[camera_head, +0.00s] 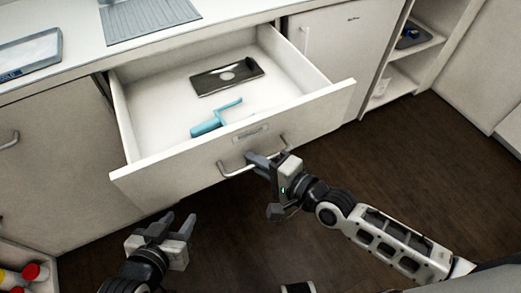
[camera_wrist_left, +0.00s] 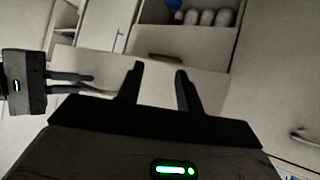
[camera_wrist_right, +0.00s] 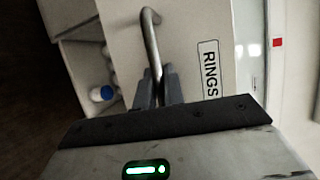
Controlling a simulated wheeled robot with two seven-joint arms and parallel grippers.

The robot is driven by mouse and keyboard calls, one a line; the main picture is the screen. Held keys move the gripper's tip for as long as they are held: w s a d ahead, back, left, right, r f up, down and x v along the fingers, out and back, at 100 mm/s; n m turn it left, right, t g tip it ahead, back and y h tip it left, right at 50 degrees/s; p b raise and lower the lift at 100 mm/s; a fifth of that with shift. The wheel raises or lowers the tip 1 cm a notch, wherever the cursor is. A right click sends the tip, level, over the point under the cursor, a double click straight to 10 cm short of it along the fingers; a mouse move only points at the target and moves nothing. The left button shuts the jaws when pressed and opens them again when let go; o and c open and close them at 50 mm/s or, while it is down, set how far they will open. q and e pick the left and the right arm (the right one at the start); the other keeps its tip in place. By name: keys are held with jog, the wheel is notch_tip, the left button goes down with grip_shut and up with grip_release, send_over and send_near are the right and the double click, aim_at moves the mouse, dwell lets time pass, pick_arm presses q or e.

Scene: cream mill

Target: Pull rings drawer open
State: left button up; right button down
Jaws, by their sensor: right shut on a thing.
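The drawer (camera_head: 185,178) stands well out from the cabinet, its inside showing from above. Its front carries a bar handle (camera_head: 232,172) and a small label, which reads RINGS in the right wrist view (camera_wrist_right: 209,70). My right gripper (camera_head: 254,160) is shut on the handle; the right wrist view shows its fingers on both sides of the bar (camera_wrist_right: 151,45). My left gripper (camera_head: 178,224) is open and empty, low in front of the drawer at the left; its fingers stand apart in the left wrist view (camera_wrist_left: 155,85).
In the drawer lie a blue-handled tool (camera_head: 210,126) and a dark flat item (camera_head: 226,77) with a pale disc. The countertop (camera_head: 80,50) above holds a grey ribbed panel (camera_head: 148,18) and a framed tray (camera_head: 28,55). Open shelves (camera_head: 402,75) stand right; the dark floor is clear.

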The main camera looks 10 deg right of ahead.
jog(key=shift+d, duration=0.1)
jog(key=c, duration=1.5)
grip_release()
jog(key=v, duration=1.6)
notch_tip(320, 180, down, 7)
jog(key=w+n+g+h, duration=0.1)
jog(key=n+h, duration=0.6)
jog(key=n, duration=0.5)
jog(key=shift+w+a+h, duration=0.3)
jog(key=shift+w+a, duration=0.05)
jog(key=shift+a, duration=0.05)
